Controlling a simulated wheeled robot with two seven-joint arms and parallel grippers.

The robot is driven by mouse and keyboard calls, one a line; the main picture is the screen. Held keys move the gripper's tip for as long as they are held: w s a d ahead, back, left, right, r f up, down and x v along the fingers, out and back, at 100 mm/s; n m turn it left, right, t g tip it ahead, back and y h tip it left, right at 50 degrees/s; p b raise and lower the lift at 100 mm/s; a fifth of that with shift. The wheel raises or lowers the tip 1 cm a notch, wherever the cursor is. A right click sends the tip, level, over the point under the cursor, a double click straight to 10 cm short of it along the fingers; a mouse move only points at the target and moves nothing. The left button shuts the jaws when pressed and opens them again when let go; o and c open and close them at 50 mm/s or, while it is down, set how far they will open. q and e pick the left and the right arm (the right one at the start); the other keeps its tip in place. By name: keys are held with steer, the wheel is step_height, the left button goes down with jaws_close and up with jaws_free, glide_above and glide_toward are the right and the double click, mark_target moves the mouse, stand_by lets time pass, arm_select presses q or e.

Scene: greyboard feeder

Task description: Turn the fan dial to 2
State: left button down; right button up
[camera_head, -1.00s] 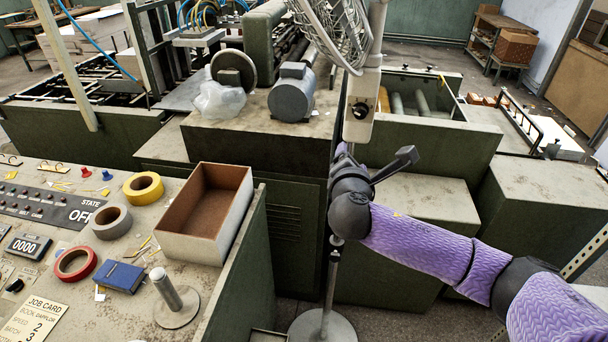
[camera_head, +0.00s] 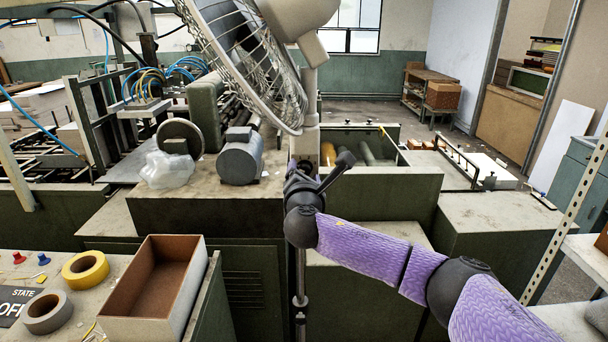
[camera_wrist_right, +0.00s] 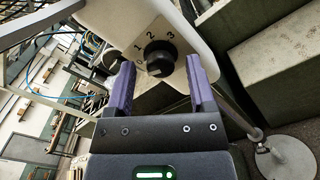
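The fan (camera_head: 240,60) stands on a pole, with its grille at the upper middle of the head view. Its pale control box (camera_head: 306,140) sits below the head. In the right wrist view the black dial (camera_wrist_right: 159,58) is on the pale panel (camera_wrist_right: 125,22), with the numbers 0, 1, 2 and 3 around it. I cannot tell for sure which number it points at. My right gripper (camera_wrist_right: 160,62) is open, with one purple finger on each side of the dial and visible gaps. In the head view my right gripper (camera_head: 299,172) covers the dial. My left gripper is not in view.
Left of the fan, a grey motor (camera_head: 240,160) and a plastic bag (camera_head: 170,170) sit on the green machine. An open box (camera_head: 150,290) and tape rolls (camera_head: 85,268) lie on the front left bench. A metal shelf (camera_head: 575,318) stands at the right.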

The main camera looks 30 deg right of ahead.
jaws_close()
steer(key=shift+f+m, duration=0.1)
steer(key=shift+m, duration=0.2)
steer(key=shift+m+b, duration=2.4)
steer(key=shift+m, duration=6.1)
steer(key=shift+o, duration=0.3)
jaws_free()
